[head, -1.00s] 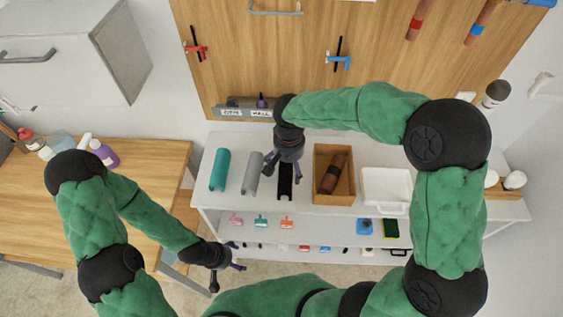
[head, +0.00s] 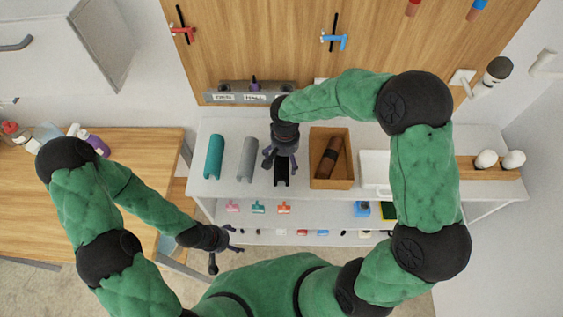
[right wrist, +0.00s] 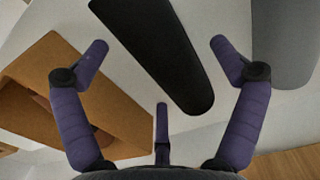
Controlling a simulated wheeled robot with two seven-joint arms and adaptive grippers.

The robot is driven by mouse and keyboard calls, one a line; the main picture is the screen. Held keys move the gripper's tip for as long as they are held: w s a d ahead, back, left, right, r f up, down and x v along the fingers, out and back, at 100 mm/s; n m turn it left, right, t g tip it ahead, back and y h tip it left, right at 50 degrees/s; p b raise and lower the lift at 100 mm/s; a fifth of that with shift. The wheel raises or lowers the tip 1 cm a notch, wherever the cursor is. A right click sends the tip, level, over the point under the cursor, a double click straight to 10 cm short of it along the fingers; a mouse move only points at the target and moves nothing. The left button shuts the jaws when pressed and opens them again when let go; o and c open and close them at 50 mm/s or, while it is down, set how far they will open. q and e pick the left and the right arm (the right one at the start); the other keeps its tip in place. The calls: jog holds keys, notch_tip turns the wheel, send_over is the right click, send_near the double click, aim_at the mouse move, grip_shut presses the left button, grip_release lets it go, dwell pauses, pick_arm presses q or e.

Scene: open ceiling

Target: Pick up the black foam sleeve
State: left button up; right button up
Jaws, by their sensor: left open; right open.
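The black foam sleeve (head: 281,178) lies on the white shelf top, between the grey sleeve and the cardboard box, and is partly hidden under my right gripper. My right gripper (head: 281,160) is open and hangs over it. In the right wrist view the black foam sleeve (right wrist: 160,50) runs between the spread fingers of the right gripper (right wrist: 160,70), with nothing held. My left gripper (head: 228,248) is open and empty, low in front of the shelf at the left.
A teal sleeve (head: 214,157) and a grey sleeve (head: 247,160) lie to the left. A cardboard box (head: 344,184) holding a brown roll and a white tray (head: 375,165) stand to the right. A labelled rack (head: 250,97) is behind. A wooden table (head: 90,220) is at left.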

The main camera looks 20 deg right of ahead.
notch_tip(320, 180, down, 2)
jog(key=shift+f, duration=0.15)
jog(key=c, duration=1)
jog(key=shift+c, duration=0.3)
